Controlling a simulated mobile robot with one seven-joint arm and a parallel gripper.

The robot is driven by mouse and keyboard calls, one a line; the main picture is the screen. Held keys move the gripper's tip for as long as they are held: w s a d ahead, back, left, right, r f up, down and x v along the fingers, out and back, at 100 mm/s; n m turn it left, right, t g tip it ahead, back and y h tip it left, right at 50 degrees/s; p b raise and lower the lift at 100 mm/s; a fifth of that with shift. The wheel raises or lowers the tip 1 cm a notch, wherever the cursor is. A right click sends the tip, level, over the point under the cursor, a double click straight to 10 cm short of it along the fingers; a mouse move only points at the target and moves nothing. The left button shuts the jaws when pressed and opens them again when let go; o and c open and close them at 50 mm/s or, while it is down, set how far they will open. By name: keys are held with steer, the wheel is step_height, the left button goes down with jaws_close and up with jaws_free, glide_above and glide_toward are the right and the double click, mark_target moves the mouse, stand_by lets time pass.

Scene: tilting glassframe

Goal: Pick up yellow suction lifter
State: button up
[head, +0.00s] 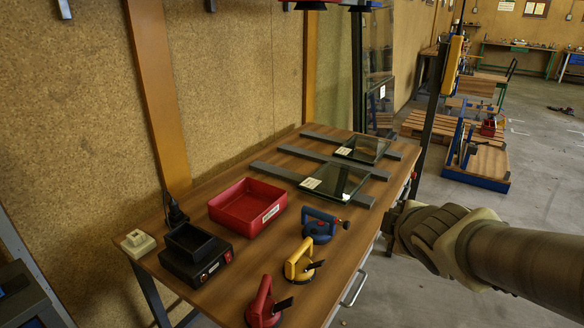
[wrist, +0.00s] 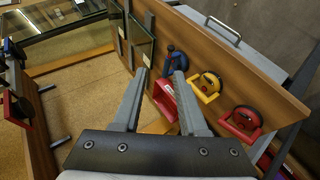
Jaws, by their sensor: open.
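The yellow suction lifter (head: 297,262) stands on the wooden table near its front edge, between the blue suction lifter (head: 318,226) and the red suction lifter (head: 262,306). It also shows in the wrist view (wrist: 207,88), to the right of my fingers. My gripper (wrist: 161,75) is open, with nothing between its two grey fingers, and is apart from the yellow lifter. In the head view my arm comes in from the right and its end is just beyond the table's right edge; the fingers are hard to make out there.
The table (head: 215,283) also holds a red tray (head: 232,222), a black box-shaped device (head: 188,268) and a small beige box (head: 138,242). Glass panes (head: 336,182) lie on grey bars at the far end. A drawer handle (head: 354,289) sticks out from the table's front. A dark post (head: 427,130) rises behind my arm.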

steer(key=w+a+f+n+y+b, duration=0.3)
steer(key=f+n, duration=0.3)
steer(key=f, duration=0.1)
steer(key=n+y+b, duration=0.2)
steer(key=n+y, duration=0.2)
steer(key=n, duration=0.3)
glide_toward(301, 253)
steer(key=shift+g, duration=0.4)
steer(key=b+x, duration=0.5)
steer(key=x, duration=0.6)
steer(key=shift+w+a+r, duration=0.1)
steer(key=shift+w, duration=0.15)
jaws_close()
steer(key=shift+r, duration=0.15)
